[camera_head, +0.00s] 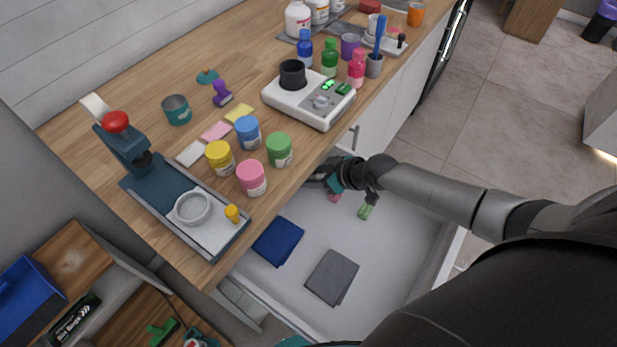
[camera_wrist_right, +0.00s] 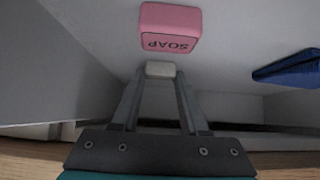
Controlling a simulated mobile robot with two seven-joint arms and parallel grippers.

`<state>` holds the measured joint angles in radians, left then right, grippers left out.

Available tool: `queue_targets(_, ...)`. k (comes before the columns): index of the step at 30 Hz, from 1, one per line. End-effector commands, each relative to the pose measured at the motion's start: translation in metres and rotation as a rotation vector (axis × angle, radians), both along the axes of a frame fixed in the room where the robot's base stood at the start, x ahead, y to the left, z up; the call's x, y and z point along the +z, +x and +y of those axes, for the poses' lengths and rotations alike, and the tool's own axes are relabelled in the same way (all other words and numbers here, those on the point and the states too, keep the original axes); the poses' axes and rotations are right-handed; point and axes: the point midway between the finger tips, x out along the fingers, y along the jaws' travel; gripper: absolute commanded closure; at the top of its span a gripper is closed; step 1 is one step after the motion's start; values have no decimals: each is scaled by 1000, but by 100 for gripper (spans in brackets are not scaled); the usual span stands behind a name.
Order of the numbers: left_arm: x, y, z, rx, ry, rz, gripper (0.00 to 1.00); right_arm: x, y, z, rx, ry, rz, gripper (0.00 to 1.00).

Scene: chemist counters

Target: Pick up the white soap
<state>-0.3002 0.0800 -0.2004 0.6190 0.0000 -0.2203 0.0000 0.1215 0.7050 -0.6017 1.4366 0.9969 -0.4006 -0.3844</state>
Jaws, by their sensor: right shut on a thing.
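The white soap (camera_wrist_right: 160,69) is a small pale block between the fingertips of my right gripper (camera_wrist_right: 160,76) in the right wrist view. The fingers are shut on it. A pink soap with the word SOAP (camera_wrist_right: 170,28) lies just beyond it on the drawer floor. In the head view my right gripper (camera_head: 326,180) reaches over the open drawer beside the counter edge, and the white soap is hidden there. My left gripper is not in view.
The open drawer (camera_head: 400,262) also holds a green soap (camera_head: 365,211), a folded blue cloth (camera_head: 278,241) and a folded grey cloth (camera_head: 331,277). The wooden counter (camera_head: 185,60) carries jars (camera_head: 251,177), a white hotplate device (camera_head: 310,100) and a dark press on a tray (camera_head: 125,145).

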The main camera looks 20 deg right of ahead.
Motion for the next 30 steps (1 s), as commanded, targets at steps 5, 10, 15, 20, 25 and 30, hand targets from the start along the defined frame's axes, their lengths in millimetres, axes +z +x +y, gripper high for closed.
queue_targets(5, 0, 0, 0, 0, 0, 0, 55, 0, 0, 0, 0, 0, 0, 95)
queue_targets(10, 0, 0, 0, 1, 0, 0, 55, 0, 0, 0, 0, 0, 0, 100)
queue_targets(15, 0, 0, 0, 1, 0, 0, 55, 0, 0, 0, 0, 0, 0, 100)
queue_targets(20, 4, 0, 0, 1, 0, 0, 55, 7, 0, 0, 0, -1, 1, 100)
queue_targets(25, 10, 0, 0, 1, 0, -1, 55, 12, -11, 2, 1, -1, 4, 100)
queue_targets(30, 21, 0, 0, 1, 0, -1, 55, 13, -36, 9, 1, 1, 5, 100)
